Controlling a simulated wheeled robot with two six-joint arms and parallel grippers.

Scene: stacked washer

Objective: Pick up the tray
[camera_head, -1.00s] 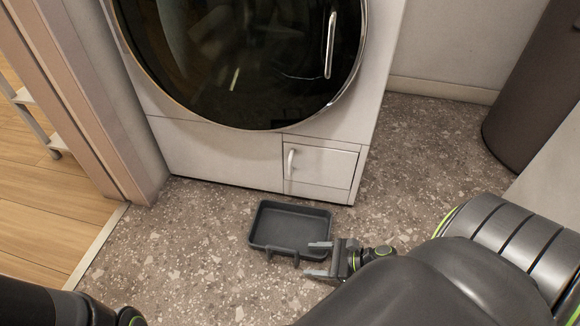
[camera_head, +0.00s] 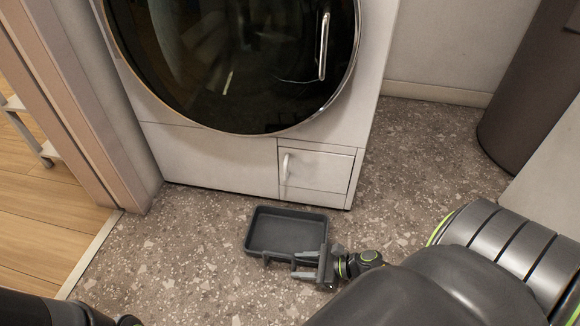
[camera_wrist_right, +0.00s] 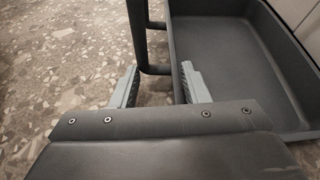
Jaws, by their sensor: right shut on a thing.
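The dark grey tray (camera_head: 288,232) is a shallow empty rectangle, sitting level on the speckled floor in front of the washer. It has a dark bar handle along its near side. My right gripper (camera_head: 308,266) is at the tray's near right corner, shut on the handle. In the right wrist view, the right gripper's two pale fingers (camera_wrist_right: 160,88) stand on either side of the dark handle bar, and the tray (camera_wrist_right: 230,55) extends to the upper right. The fingers partly hide the handle. My left gripper is out of view; only part of the left arm shows at the lower left.
The white washer (camera_head: 215,160) with a round dark door stands just behind the tray. Its small lower drawer door (camera_head: 318,168) is closed. A door frame (camera_head: 110,150) is at left, and a dark cylinder (camera_head: 525,100) at right. The floor left of the tray is clear.

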